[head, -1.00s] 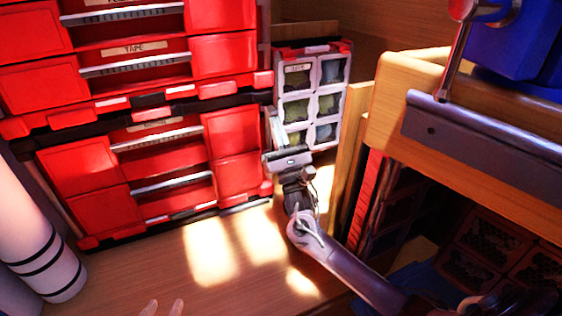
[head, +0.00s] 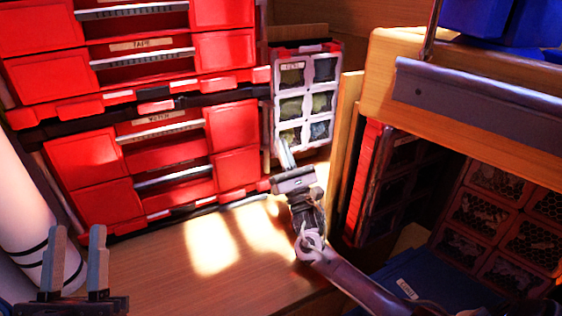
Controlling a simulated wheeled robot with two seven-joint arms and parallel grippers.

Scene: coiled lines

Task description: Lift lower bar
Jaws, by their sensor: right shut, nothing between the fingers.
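Red drawer boxes are stacked on the wooden surface at the left, with silver bars across their fronts. In the lower box, a silver bar (head: 172,173) runs across the middle, and another silver bar (head: 180,209) runs lower, near the base. I cannot tell which one is the lower bar. My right gripper (head: 283,154) is shut and empty, to the right of the red box and in front of a small grey organizer. My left gripper (head: 77,250) is open and empty at the lower left, apart from the bars, with its two fingers pointing up.
The grey organizer (head: 303,95) has a red top and several windows. A wooden bench (head: 400,60) with a metal edge strip (head: 480,105) stands on the right, with dark racks (head: 500,225) beneath. White rolls (head: 25,205) stand at the left. The wooden surface (head: 200,270) in front is clear.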

